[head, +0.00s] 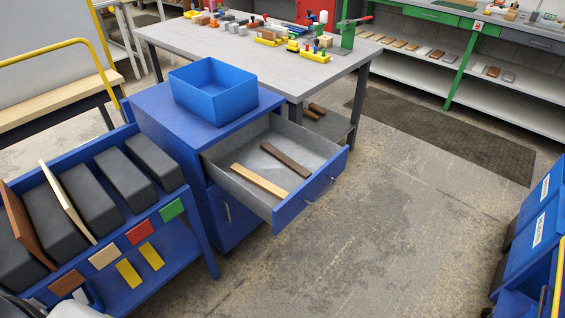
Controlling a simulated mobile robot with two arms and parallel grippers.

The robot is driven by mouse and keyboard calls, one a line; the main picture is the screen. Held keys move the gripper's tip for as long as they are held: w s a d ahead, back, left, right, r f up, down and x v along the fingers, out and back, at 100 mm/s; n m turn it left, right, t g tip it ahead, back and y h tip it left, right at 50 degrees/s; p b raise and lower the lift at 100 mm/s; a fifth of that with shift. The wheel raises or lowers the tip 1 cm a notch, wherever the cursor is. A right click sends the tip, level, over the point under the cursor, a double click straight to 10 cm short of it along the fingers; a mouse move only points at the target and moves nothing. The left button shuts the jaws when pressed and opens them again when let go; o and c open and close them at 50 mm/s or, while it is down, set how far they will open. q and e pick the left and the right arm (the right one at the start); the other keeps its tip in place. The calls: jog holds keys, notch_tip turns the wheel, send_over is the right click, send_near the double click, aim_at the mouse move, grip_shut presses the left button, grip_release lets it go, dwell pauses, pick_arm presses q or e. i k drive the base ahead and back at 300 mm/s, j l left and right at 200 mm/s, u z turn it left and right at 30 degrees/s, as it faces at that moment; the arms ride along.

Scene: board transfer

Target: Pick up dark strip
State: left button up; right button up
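The dark strip (286,160) is a thin dark brown bar lying flat in the open drawer (326,186) of the blue cabinet. A light wood strip (260,181) lies to its left in the same drawer, apart from it and roughly parallel. Nothing covers either strip. Neither of my grippers shows in the head view.
An empty-looking blue bin (213,90) stands on the blue cabinet (160,115). A blue rack (190,208) with boards between dark dividers is at the left. A grey workbench (345,62) with parts stands behind. Blue bins (540,225) are at right; the floor (390,235) between is clear.

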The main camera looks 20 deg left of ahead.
aim_at(291, 164)
jog(key=i+l, duration=0.15)
jog(key=i, duration=0.4)
jog(key=i+l, duration=0.2)
jog(key=i, duration=0.35)
